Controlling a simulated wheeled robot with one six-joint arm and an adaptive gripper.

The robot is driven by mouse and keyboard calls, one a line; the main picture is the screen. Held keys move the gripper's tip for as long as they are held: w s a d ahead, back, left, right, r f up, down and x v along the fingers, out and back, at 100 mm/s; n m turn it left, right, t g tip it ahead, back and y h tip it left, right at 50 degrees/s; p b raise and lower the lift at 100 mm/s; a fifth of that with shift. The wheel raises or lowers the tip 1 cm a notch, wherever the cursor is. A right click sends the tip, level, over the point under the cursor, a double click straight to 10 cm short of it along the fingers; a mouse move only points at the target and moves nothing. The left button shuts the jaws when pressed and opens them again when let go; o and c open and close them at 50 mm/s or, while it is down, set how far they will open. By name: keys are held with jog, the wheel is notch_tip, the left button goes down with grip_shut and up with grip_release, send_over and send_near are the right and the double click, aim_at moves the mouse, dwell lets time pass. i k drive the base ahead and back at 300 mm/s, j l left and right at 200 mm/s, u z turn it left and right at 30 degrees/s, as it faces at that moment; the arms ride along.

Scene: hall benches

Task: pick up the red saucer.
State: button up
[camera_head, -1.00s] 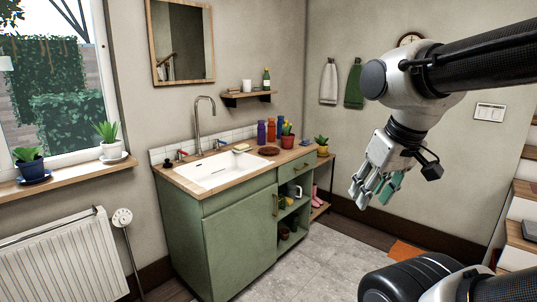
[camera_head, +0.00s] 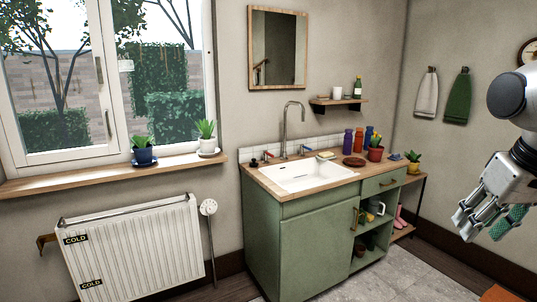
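A dark reddish-brown round dish (camera_head: 354,161) lies flat on the wooden counter, right of the white sink and in front of the bottles. It is the only thing I see that could be the red saucer; at this size I cannot tell its exact shape. My gripper (camera_head: 488,222) hangs in the air at the right edge of the view, well to the right of the dish and apart from it. Part of my arm is cut off by the picture edge.
A red pot with a plant (camera_head: 376,153) stands close right of the dish, with several bottles (camera_head: 359,138) behind. The sink (camera_head: 305,176) and its tap are to the left. A green cabinet (camera_head: 300,245) carries the counter. Grey floor (camera_head: 390,276) is clear in front.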

aim_at(351, 162)
jog(key=i+l, duration=0.2)
jog(key=i, duration=0.3)
jog(key=i+l, duration=0.2)
jog(key=i, duration=0.3)
jog(key=i+l+z, duration=0.1)
jog(key=i, duration=0.4)
jog(key=i+l, duration=0.25)
jog(key=i, duration=0.25)
jog(key=i+l, duration=0.15)
jog(key=i, duration=0.4)
